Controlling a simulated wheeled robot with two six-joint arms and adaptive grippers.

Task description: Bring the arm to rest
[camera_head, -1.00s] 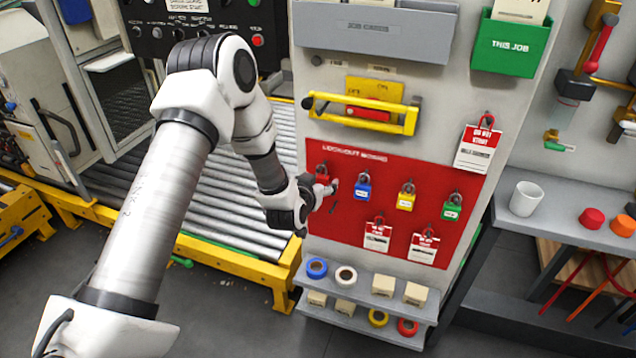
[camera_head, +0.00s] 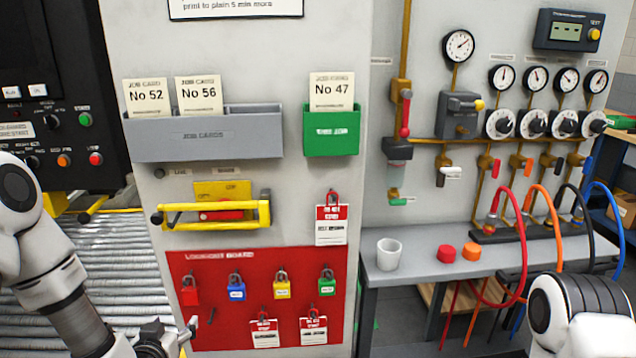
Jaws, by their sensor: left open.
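My left arm (camera_head: 50,275) comes in from the left edge, white with dark joints. My left gripper (camera_head: 187,336) is at the bottom, open, by the lower left corner of the red lockout board (camera_head: 235,322). I see nothing held between its fingers; whether it touches the board I cannot tell. Part of my right arm (camera_head: 575,315) shows at the bottom right; its gripper is out of view.
The board holds red (camera_head: 189,294), blue (camera_head: 236,291), yellow (camera_head: 282,289) and green (camera_head: 327,286) padlocks and tags. A yellow-framed bar (camera_head: 215,213) juts out above. A grey shelf (camera_head: 425,268) bears a white cup (camera_head: 388,254). Rollers (camera_head: 125,255) lie behind my left arm.

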